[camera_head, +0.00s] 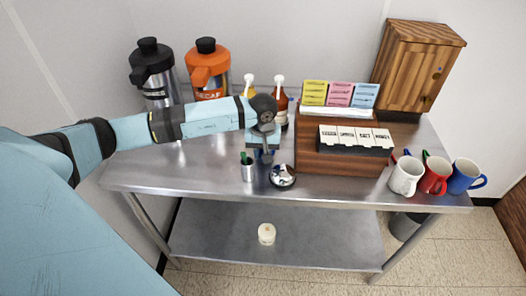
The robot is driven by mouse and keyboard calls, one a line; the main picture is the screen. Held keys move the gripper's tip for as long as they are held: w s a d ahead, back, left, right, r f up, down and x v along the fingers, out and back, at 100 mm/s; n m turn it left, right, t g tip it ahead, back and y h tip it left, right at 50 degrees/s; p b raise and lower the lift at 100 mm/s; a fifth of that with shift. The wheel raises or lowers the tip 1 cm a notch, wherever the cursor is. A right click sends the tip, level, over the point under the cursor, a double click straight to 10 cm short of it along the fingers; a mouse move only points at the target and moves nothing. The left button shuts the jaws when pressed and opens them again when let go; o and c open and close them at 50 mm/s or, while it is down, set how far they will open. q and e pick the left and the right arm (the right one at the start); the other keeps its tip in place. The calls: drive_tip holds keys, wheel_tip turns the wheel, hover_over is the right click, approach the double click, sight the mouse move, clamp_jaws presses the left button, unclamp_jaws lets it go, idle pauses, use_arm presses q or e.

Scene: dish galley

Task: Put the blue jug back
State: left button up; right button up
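My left arm comes in from the left across the steel table, and its gripper (266,157) points down above the table's front middle. A small patch of blue shows around the gripper; I cannot tell if it is part of the gripper or a blue jug behind it. The fingers are too small and overlapped to tell open from shut. No other blue jug is clearly visible; a blue mug (463,177) stands at the right end of the table. My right gripper is not in view.
A steel cup (248,171) and a dark round container (283,178) stand close below the gripper. Black and orange-topped dispensers (209,72), pump bottles, a wooden cabinet (415,65), packet racks and mugs line the table (190,160). A pale round object (267,234) sits on the lower shelf.

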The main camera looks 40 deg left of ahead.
use_arm(q)
wheel_tip(320, 180, up, 12)
drive_tip(key=b, duration=0.2)
drive_tip(key=s+d+f+n+t+h, duration=0.1)
drive_tip(key=s+d+n+h, duration=0.2)
drive_tip(key=d+n+h, duration=0.45)
drive_tip(key=s+d+f+n+t+h, duration=0.1)
drive_tip(key=s+d+n+h, duration=0.35)
drive_tip(key=d, duration=0.55)
drive_tip(key=s+d+f+n+t+h, duration=0.1)
drive_tip(key=s+d+f+n+h, duration=0.1)
drive_tip(key=d+n+h, duration=0.6)
drive_tip(key=s+a+f+m+t+y, duration=0.2)
drive_tip(key=s+a+f+m+y, duration=0.1)
drive_tip(key=f+m, duration=0.4)
drive_tip(key=s+a+f+m+t+y, duration=0.3)
drive_tip(key=s+f+m+y, duration=0.3)
drive_tip(key=m, duration=0.6)
drive_tip(key=s+a+f+m+t+y, duration=0.3)
drive_tip(key=f+m+y, duration=0.4)
drive_tip(key=f+m, duration=0.3)
drive_tip(key=shift+s+y, duration=0.3)
drive_tip(key=shift+s, duration=0.45)
